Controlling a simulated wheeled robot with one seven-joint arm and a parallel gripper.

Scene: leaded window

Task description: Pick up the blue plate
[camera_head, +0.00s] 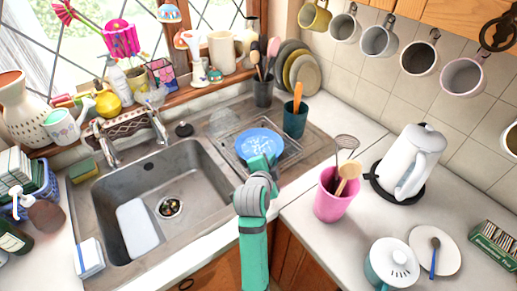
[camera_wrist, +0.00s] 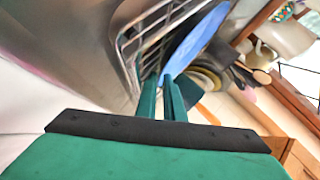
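The blue plate (camera_head: 259,142) is in the rack on the drainboard right of the sink in the head view. In the wrist view the plate (camera_wrist: 197,42) shows nearly edge-on and runs down to my fingertips. My gripper (camera_head: 262,162) is at the plate's near edge and covers part of it. In the wrist view the two green fingers of my gripper (camera_wrist: 159,80) are close together, with the plate's edge between their tips. The gripper looks shut on that edge. The plate appears still within the rack; whether it touches the rack is hidden.
The wire rack (camera_head: 290,152) surrounds the plate. A teal cup (camera_head: 295,124) with an orange-handled utensil stands just behind it. The sink (camera_head: 165,195) lies left. A pink utensil cup (camera_head: 330,205) and a white kettle (camera_head: 408,160) stand right. Mugs hang above the right counter.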

